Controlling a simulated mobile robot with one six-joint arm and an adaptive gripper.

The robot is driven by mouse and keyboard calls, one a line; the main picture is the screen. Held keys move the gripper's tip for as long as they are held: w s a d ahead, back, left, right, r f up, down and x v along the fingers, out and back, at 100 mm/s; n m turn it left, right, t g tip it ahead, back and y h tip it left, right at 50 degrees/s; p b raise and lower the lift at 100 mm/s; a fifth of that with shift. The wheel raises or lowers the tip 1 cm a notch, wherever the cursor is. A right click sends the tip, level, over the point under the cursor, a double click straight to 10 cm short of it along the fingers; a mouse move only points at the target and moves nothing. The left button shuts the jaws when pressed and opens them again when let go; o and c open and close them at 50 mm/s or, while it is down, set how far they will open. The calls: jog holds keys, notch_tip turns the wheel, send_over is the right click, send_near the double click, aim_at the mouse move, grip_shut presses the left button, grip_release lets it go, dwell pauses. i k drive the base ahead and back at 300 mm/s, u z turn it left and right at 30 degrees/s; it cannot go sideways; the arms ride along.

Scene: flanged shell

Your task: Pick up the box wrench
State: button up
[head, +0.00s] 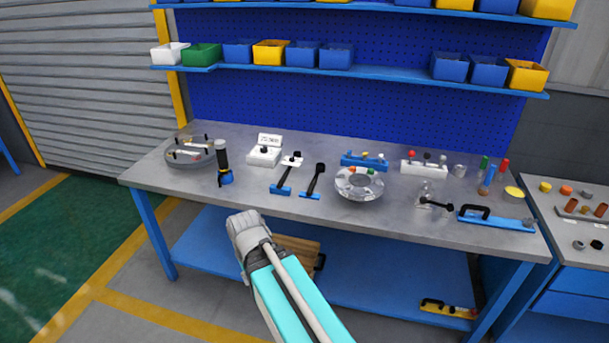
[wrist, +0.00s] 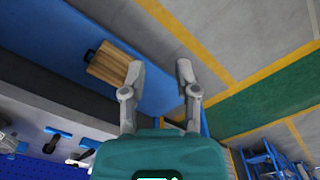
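I cannot tell for certain which item is the box wrench. A short black bar-shaped tool (head: 437,204) lies farther right on the bench. My gripper (wrist: 160,72) is open and empty in the wrist view, its two grey fingers apart over the floor and lower shelf. In the head view my arm reaches up in front of the bench's front edge; its fingers cannot be made out there.
A clear flanged disc (head: 359,185), a round grey tray (head: 190,153), a black upright cylinder (head: 222,160) and a blue plate with black handle (head: 500,220) stand on the bench. A wooden crate (wrist: 110,64) sits on the lower shelf. Bins line the shelves above.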

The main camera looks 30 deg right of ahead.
aim_at(321, 166)
jog(key=u, duration=0.85)
jog(key=i, duration=1.25)
jog(key=z, duration=1.2)
